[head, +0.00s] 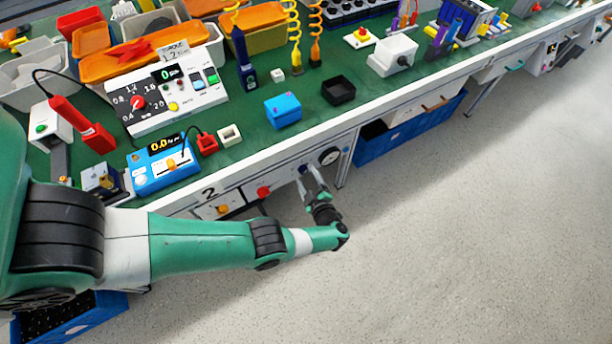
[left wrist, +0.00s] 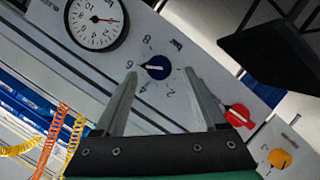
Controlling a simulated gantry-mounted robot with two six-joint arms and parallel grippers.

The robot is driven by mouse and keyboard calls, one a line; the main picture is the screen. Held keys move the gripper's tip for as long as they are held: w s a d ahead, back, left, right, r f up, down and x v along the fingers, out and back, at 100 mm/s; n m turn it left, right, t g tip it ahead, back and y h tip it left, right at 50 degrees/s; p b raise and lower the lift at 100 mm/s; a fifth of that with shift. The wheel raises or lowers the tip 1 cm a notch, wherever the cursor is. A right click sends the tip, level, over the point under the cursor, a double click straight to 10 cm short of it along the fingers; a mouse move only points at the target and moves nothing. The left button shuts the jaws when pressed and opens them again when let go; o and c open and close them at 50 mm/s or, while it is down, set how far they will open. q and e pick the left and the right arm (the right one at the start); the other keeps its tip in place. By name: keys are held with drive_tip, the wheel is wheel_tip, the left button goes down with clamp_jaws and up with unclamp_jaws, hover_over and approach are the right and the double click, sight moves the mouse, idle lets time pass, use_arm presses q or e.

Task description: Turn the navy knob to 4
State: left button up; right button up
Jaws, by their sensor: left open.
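The navy knob (left wrist: 158,67) is a round dial on the pale front panel (left wrist: 190,57), with printed numbers around it. Its white pointer mark faces left in the left wrist view, toward the 6. My left gripper (left wrist: 160,77) is open, its two fingers on either side of the knob in that view. I cannot tell whether they touch it. In the head view my left gripper (head: 310,179) is at the bench's front panel, and the knob is small and partly covered there. My right gripper is not in view.
A round gauge (left wrist: 97,22) is beside the knob on the panel. The green bench top (head: 245,130) above holds several devices and bins. The floor in front is clear.

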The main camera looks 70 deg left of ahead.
use_arm(q)
drive_tip(key=shift+x, duration=0.95)
clamp_jaws()
